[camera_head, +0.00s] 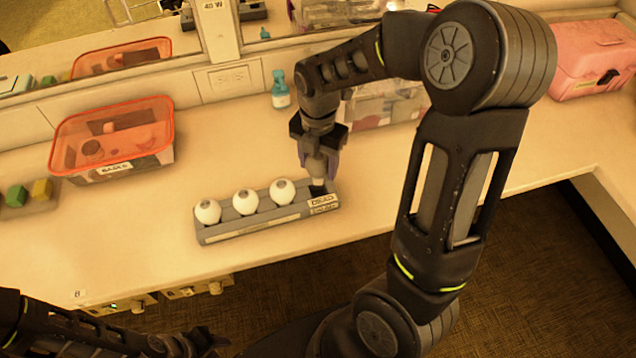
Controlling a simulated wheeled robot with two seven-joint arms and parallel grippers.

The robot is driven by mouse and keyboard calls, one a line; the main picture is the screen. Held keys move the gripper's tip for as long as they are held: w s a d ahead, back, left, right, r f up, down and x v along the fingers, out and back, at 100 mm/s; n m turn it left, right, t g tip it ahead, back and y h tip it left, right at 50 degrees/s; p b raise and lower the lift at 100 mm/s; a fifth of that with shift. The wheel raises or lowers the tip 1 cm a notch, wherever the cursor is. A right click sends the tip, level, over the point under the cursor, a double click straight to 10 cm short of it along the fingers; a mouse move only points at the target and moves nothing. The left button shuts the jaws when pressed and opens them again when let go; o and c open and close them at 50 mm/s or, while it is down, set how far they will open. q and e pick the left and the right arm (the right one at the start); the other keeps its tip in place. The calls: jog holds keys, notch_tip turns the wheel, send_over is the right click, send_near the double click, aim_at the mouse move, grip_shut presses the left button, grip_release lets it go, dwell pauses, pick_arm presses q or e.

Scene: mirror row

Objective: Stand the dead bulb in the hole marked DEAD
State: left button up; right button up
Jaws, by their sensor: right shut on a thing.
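A grey bulb rack (265,222) stands on the counter. Three white round bulbs sit in it: left bulb (208,212), middle bulb (245,202) and right bulb (282,191). A dark hole (318,189) shows at its right end, behind a small label (323,201) whose print is too small to read surely. My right gripper (318,172) points down just above this hole, shut on a pale thing, likely the dead bulb, mostly hidden by the fingers. I cannot tell whether it touches the hole. My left gripper (190,342) is low at the bottom left, away from the rack; its jaws are unclear.
An orange-rimmed clear bin (112,140) stands at the left, near green and yellow blocks (28,194). A teal bottle (280,90) and a clear box (385,105) stand behind the rack. A pink case (592,60) is at the far right. Counter right of the rack is clear.

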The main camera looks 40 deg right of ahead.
aim_at(319, 155)
jog(key=shift+f, duration=1.45)
jog(key=shift+f+p, duration=0.3)
jog(key=shift+f, duration=1.6)
jog(key=shift+f, duration=0.1)
jog(key=o, duration=1.1)
notch_tip(319, 155, up, 12)
jog(key=shift+r+b, duration=0.15)
jog(key=shift+b, duration=0.65)
